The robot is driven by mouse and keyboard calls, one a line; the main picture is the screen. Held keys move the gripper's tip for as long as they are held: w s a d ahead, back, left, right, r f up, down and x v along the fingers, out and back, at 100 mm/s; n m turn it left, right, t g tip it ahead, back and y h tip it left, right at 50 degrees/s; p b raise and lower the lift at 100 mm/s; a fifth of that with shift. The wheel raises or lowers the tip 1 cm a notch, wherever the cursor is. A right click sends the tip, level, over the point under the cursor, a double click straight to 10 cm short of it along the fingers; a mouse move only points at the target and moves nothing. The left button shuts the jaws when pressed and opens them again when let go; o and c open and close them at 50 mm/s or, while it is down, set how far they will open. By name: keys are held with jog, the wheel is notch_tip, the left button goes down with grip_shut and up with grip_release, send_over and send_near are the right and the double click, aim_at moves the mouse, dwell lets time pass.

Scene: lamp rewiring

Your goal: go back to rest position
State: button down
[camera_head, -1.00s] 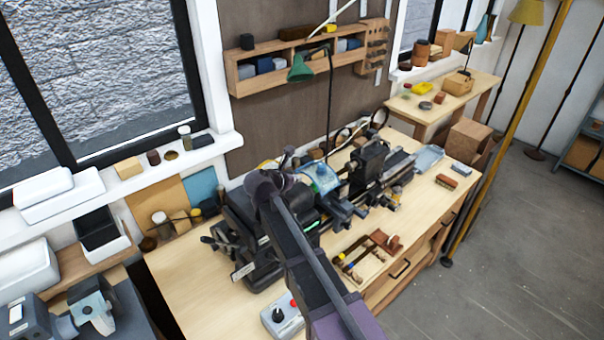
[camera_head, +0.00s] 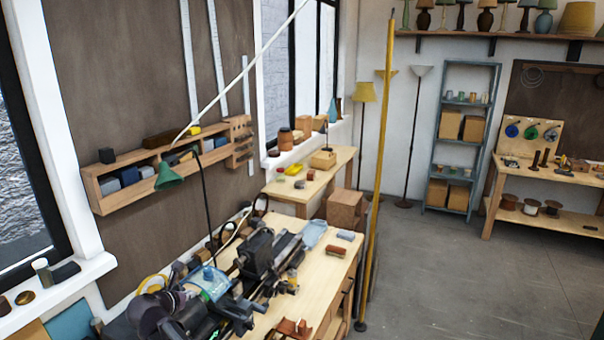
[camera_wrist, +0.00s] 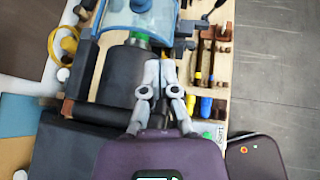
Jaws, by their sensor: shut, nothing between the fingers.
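In the wrist view my gripper (camera_wrist: 160,68) is shut, its two grey fingers close together with nothing visible between them. It is over the bench lathe, in front of the dark cylindrical headstock (camera_wrist: 118,76) and the clear blue guard (camera_wrist: 140,18). I cannot tell the height of the fingertips above the machine. In the head view the lathe (camera_head: 258,250) stands on the wooden workbench (camera_head: 330,262) at the lower left. The blue guard also shows there (camera_head: 208,283).
A tool tray (camera_wrist: 220,85) with yellow- and blue-handled tools lies right of the gripper. A grey control box (camera_wrist: 256,158) with a red button is at lower right. A yellow pole (camera_head: 377,190) stands beside the bench. The grey floor (camera_head: 450,270) to the right is open.

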jog(key=d+f+m+g+h+b, duration=0.1)
jog(key=d+f+m+g+b, duration=0.15)
jog(key=d+f+m, duration=0.55)
jog(key=w+d+f+m+g+b, duration=0.1)
jog(key=d+f+m+g+b, duration=0.2)
jog(key=d, duration=1)
jog(key=d+f+m+g+h+b, duration=0.1)
jog(key=d+f+m+b, duration=0.4)
jog(key=d, duration=0.5)
jog(key=s+d+f+m+g+y+b, duration=0.2)
jog(key=s+d+f+m+b, duration=0.2)
jog(key=s+d+f+m, duration=0.2)
jog(key=s+d+f+m+g+y+b, duration=0.2)
jog(key=s+d+f+m, duration=0.4)
jog(key=d+m, duration=0.5)
jog(key=d+g+b, duration=0.1)
jog(key=d+b, duration=0.1)
jog(key=d, duration=0.1)
jog(key=shift+d, duration=0.15)
